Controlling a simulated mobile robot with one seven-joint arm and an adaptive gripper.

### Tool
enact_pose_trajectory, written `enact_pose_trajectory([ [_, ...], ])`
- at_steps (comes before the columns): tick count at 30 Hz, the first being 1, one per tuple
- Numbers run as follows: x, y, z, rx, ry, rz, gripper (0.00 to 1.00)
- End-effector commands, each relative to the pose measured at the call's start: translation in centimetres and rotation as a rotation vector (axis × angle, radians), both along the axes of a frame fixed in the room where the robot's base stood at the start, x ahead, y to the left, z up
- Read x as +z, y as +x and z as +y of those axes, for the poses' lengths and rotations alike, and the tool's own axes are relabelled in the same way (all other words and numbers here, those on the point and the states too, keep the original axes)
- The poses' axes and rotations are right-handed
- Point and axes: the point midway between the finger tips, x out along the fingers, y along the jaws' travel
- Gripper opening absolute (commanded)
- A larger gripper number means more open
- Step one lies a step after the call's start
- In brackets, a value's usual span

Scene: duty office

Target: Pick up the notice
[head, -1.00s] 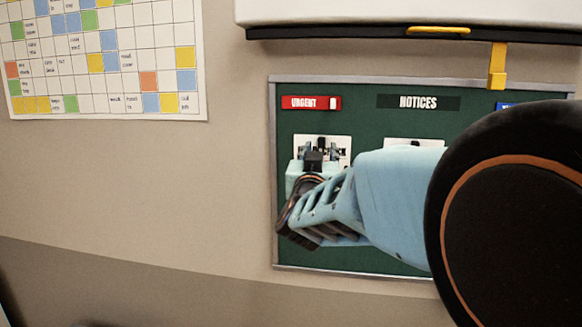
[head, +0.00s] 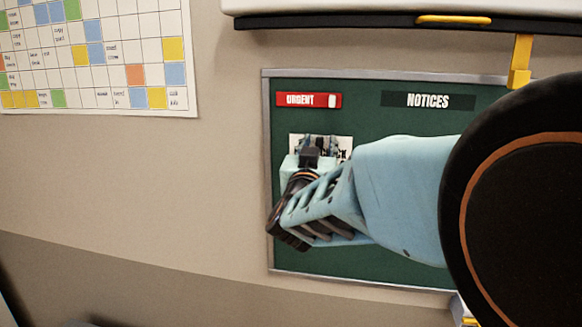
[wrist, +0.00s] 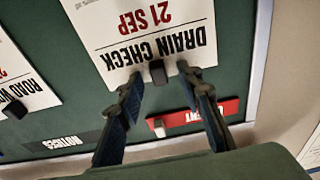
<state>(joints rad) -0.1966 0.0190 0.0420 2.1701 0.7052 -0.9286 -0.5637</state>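The notice (wrist: 150,35) is a white sheet that reads "DRAIN CHECK 21 SEP", upside down in the wrist view, on a green board (wrist: 240,60). A small black clip or magnet (wrist: 157,72) sits at its heading edge. My gripper (wrist: 160,76) is open, with one dark finger on each side of the black piece and gaps visible. I cannot tell whether the fingertips touch the sheet. In the head view, my gripper (head: 319,146) is in front of the notice (head: 345,143) and hides most of it.
A second notice (wrist: 22,85), "ROAD W...", hangs beside it. A red "URGENT" label (head: 308,100) and a "NOTICES" label (head: 428,101) are above. A white unit with a dark edge (head: 360,22) and yellow hook (head: 520,62) overhangs the board. A calendar (head: 95,55) hangs left.

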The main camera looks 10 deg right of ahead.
Motion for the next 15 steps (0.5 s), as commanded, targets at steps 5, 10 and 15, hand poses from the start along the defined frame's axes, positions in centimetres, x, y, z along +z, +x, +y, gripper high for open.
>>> enact_pose_trajectory([
  [5,0.03,-0.08,0.11,0.000,0.000,0.000,0.33],
  [10,0.02,-0.07,0.09,0.000,0.000,0.000,0.27],
  [15,0.02,-0.06,0.07,0.000,0.000,0.000,0.08],
])
